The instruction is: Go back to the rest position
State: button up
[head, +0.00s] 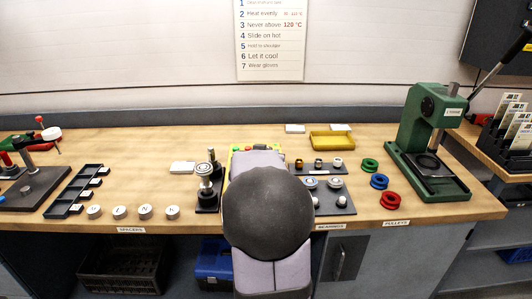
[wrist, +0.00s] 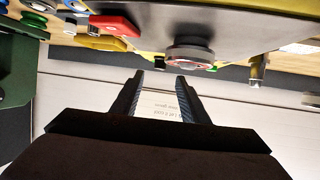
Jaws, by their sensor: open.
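My gripper (wrist: 158,84) shows in the wrist view with its two dark fingers apart and nothing between them. The white wall sheet (wrist: 160,106) shows through the gap, beyond the fingers. In the head view my own arm, with its dark round joint, rises at the middle of the workbench and hides the gripper. The sheet with numbered lines (head: 270,40) hangs on the wall behind the bench.
The workbench (head: 110,145) carries a green press (head: 427,140), blue, green and red pulleys (head: 390,201), a bearing plate (head: 340,207), a yellow tray (head: 331,143), a metal post stand (head: 207,185), several white spacers (head: 145,212) and a black slotted rack (head: 75,190).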

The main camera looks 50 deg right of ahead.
dwell(0.4)
jog(key=w+a+r+n+t+y+p, duration=0.1)
jog(key=w+a+r+y+p, duration=0.15)
jog(key=a, duration=0.55)
jog(key=w+a+r+t+y+p, duration=0.1)
jog(key=w+a+r+y+p, duration=0.15)
jog(key=a, duration=0.45)
jog(key=w+a+r+n+t+y+p, duration=0.1)
jog(key=w+a+r+y+p, duration=0.15)
jog(key=a, duration=0.55)
jog(key=s+a+f+n+g+y, duration=0.55)
jog(key=s+a+f, duration=0.55)
jog(key=a+f, duration=0.3)
jog(key=s+a+f+n+g+h, duration=0.1)
jog(key=s+a+f+g, duration=0.1)
jog(key=s, duration=0.6)
jog(key=s+a+f+n+g+p, duration=0.1)
jog(key=s+a+f+n+g, duration=0.1)
jog(key=s, duration=0.5)
jog(key=shift+s+a+g+h, duration=0.3)
jog(key=shift+s+g+h, duration=0.1)
jog(key=shift+g, duration=0.25)
